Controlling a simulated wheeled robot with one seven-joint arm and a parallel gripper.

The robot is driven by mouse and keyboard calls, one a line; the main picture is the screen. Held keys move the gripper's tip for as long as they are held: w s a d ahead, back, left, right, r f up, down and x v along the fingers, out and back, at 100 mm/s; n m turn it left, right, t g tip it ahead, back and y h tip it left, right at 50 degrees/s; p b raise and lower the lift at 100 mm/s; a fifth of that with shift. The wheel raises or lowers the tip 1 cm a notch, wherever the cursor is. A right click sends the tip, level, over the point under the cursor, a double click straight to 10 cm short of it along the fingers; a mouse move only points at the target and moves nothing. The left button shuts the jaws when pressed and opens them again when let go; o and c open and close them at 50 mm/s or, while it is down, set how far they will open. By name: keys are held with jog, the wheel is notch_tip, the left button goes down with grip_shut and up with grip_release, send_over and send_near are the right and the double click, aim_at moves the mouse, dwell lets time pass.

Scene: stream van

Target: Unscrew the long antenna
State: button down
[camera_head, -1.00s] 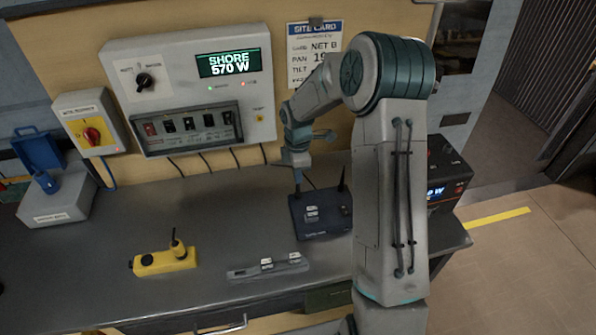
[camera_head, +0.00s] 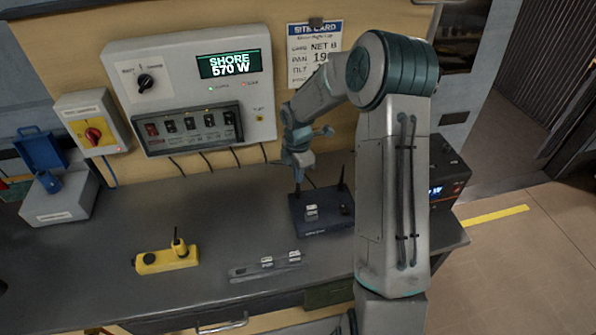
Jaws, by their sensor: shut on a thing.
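A dark blue box (camera_head: 318,222) stands on the bench with antennas at its back edge. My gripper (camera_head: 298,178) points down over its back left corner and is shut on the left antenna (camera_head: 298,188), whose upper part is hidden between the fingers. The antenna's lower part meets the box and looks upright. A second black antenna (camera_head: 341,178) stands at the back right, close to my arm. A yellow unit (camera_head: 165,260) to the left carries a short black antenna (camera_head: 176,241).
A grey rail (camera_head: 268,267) with small white pieces lies in front of the box. A wall panel (camera_head: 190,85) rises behind. A black device (camera_head: 445,180) stands at right, partly behind my arm.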

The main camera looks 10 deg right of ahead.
jog(key=shift+r, duration=0.15)
jog(key=shift+r+p, duration=0.35)
jog(key=shift+p, duration=0.05)
jog(key=shift+r+p, duration=0.4)
jog(key=shift+r, duration=0.2)
jog(key=shift+r+p, duration=1.1)
jog(key=shift+r, duration=0.35)
